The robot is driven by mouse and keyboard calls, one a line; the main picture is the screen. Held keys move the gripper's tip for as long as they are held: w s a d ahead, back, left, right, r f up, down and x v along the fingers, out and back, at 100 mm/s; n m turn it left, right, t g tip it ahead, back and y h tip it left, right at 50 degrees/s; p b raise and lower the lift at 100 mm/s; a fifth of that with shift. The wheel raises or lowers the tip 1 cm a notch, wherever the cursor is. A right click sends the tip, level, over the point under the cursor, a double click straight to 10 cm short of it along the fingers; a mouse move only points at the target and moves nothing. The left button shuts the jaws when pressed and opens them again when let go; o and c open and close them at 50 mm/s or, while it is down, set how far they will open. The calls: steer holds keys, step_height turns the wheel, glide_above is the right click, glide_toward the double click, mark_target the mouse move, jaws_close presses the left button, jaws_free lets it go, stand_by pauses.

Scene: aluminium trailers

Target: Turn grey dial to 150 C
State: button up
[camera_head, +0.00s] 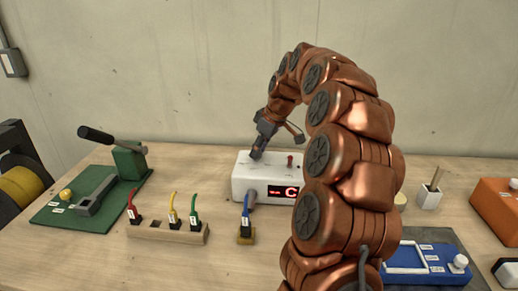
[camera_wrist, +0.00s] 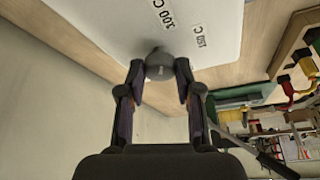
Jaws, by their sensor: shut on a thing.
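A white box (camera_head: 250,186) stands at the back middle of the bench. Its red display (camera_head: 284,191) shows dashes and a C; my arm hides the box's right end. In the wrist view the grey dial (camera_wrist: 160,64) sits on the white box top (camera_wrist: 215,48), beside a "300 C" label (camera_wrist: 162,15) and a smaller label (camera_wrist: 199,37) that I cannot read surely. My gripper (camera_wrist: 159,73) is shut on the grey dial, one finger on each side. In the head view my gripper (camera_head: 257,152) points down at the box top; the dial is hidden there.
A small red part (camera_head: 290,161) stands on the box. In front are a wooden block (camera_head: 168,234) with red, yellow and green plugs, and a blue plug (camera_head: 245,228). A green lever press (camera_head: 128,163) is left. A blue device (camera_head: 428,264) and orange box (camera_head: 497,204) are right.

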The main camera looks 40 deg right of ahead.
jaws_close()
steer(key=shift+f+m+b, duration=0.1)
steer(key=shift+m+b, duration=0.55)
steer(key=shift+m, duration=0.05)
steer(key=m+h+b, duration=0.2)
steer(key=m, duration=0.2)
steer(key=shift+a, duration=0.2)
steer(key=m+b, duration=0.1)
steer(key=m, duration=0.1)
steer(key=m+h+b, duration=0.1)
steer(key=m, duration=0.1)
steer(key=shift+a+h, duration=0.1)
steer(key=shift+h, duration=0.2)
steer(key=shift+m+h, duration=0.4)
steer(key=shift+m, duration=1)
